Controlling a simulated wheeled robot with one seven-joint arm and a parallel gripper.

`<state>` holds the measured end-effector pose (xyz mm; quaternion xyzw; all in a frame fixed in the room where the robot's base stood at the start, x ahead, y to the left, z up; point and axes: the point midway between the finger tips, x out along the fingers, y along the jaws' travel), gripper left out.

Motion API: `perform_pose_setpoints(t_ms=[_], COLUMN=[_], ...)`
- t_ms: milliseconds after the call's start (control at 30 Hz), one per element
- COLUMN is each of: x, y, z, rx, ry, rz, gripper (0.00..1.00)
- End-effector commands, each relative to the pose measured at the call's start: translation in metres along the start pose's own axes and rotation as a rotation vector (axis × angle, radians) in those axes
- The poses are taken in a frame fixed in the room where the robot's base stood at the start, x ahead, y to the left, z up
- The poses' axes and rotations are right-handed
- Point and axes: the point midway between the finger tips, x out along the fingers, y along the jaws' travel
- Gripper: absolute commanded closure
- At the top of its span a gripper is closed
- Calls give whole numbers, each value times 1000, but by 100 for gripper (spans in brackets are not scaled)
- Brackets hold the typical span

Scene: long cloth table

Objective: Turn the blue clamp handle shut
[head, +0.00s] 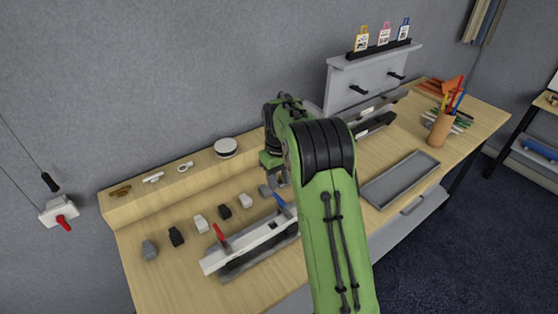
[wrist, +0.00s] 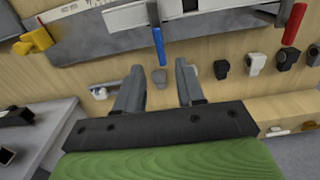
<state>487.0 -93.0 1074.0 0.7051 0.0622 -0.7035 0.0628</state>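The blue clamp handle (head: 281,201) stands up at an angle from the right part of a pale bar-shaped fixture (head: 237,250), partly beside my arm. In the wrist view the blue handle (wrist: 157,42) is just past my fingertips, roughly in line with the gap between them. My gripper (wrist: 160,80) is open, with two grey fingers apart and nothing held. The handle looks apart from both fingers, though the depth is hard to judge. In the head view my arm hides most of the gripper and the fixture's right end.
A red handle (head: 220,235) stands on the same fixture. Several small grey, black and white blocks (head: 201,223) line the table behind it. A raised wooden ledge (head: 205,170) runs along the wall. A grey tray (head: 437,164) and a pencil cup (head: 440,129) are at right.

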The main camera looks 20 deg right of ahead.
Motion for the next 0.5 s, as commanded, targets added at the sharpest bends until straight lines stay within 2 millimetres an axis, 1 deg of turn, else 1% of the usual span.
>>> perform_pose_setpoints(t_ms=[33, 100, 233, 333, 400, 500], x=[-18, -38, -70, -86, -91, -94], y=[0, 1, 1, 0, 0, 0], z=[-1, -1, -1, 0, 0, 0], rx=[0, 1, 1, 1, 1, 0], ry=[5, 5, 4, 1, 0, -1], rz=[2, 2, 2, 1, 0, 0], gripper=[62, 62, 62, 62, 62, 62])
